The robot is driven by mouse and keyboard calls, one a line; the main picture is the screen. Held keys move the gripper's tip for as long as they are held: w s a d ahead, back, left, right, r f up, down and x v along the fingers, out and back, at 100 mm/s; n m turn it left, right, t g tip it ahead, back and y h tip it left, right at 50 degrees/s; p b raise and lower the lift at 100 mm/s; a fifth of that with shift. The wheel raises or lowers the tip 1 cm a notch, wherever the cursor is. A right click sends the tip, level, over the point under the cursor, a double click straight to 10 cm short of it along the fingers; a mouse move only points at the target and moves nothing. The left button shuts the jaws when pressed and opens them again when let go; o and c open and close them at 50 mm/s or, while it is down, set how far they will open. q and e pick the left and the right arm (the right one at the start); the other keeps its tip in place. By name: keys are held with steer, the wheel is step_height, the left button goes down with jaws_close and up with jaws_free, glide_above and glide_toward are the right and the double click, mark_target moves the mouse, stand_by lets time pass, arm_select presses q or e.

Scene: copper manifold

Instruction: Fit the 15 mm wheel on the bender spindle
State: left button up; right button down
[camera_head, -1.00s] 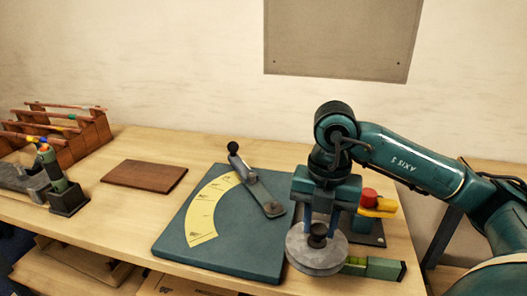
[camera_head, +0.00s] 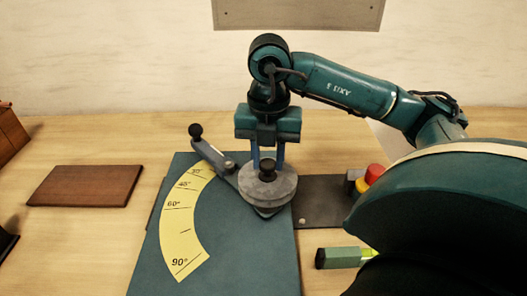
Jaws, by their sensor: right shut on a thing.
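The grey wheel (camera_head: 259,191) with a dark knob (camera_head: 268,170) on top is over the bender's pivot end, on the upper right part of the teal bender plate (camera_head: 235,255). My right gripper (camera_head: 268,165) points down and is shut on the wheel's knob. The bender's lever arm (camera_head: 212,156) runs from its black ball handle (camera_head: 195,131) at the upper left down to the wheel. The spindle is hidden under the wheel, so I cannot tell whether the wheel is seated on it or just above. My left gripper is out of view.
A yellow angle scale (camera_head: 184,222) is on the plate. A brown board (camera_head: 84,186) lies to the left. My right arm covers the right side.

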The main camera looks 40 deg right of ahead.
mark_target(267, 175)
steer(key=shift+f, duration=0.55)
step_height(267, 175, down, 2)
steer(key=shift+f+b, duration=0.25)
steer(key=shift+b, duration=1)
step_height(267, 175, down, 2)
steer(key=shift+w+b, duration=0.1)
steer(key=shift+b, duration=0.75)
steer(key=shift+f, duration=0.2)
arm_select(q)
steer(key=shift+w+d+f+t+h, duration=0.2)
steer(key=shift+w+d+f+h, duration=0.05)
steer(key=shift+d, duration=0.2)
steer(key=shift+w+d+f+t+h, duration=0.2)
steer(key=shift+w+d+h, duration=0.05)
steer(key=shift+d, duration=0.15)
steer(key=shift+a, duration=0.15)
arm_select(e)
steer(key=c, duration=1)
jaws_free()
steer(key=shift+o, duration=0.5)
